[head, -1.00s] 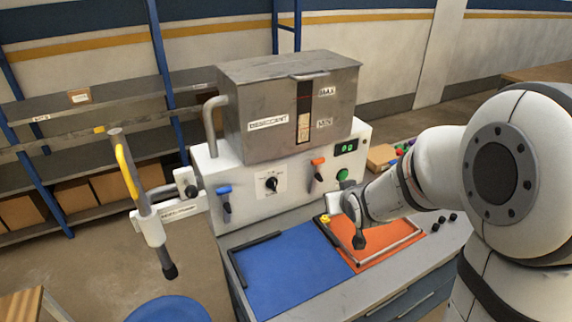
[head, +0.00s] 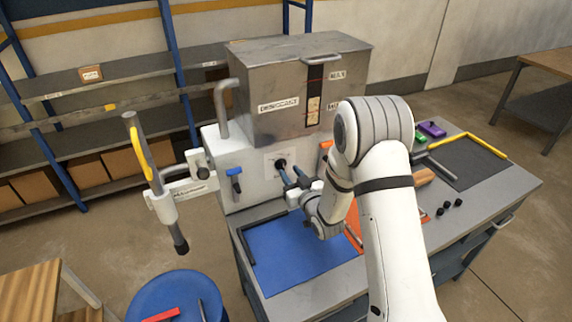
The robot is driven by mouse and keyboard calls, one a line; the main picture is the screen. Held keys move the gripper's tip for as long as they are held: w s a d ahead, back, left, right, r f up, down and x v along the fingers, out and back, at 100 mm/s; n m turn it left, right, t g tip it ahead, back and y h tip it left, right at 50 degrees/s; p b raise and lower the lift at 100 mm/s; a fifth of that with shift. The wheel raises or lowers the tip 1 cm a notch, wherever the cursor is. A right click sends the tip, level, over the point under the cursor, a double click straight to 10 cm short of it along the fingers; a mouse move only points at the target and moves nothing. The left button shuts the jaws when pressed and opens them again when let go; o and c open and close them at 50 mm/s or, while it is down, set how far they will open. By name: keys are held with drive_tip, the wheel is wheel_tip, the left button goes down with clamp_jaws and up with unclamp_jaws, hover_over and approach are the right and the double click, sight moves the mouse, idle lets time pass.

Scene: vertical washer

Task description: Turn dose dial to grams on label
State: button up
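The black dose dial (head: 280,163) sits on a small white plate on the front of the white panel, below the metal desiccant hopper (head: 290,85). My gripper (head: 289,171) is just in front of the dial, slightly to its right and below. Its two dark fingers point toward the panel with a gap between them, and nothing shows between them. I cannot tell whether a finger touches the dial. The dial's markings are too small to read and partly covered. The hopper label (head: 278,105) reads "DESICCANT"; no gram figure is legible on it.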

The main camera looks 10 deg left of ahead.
sight(284, 164)
drive_tip(key=shift+p+x, duration=0.55)
drive_tip(key=shift+x, duration=1.45)
drive_tip(key=shift+c, duration=0.5)
clamp_jaws()
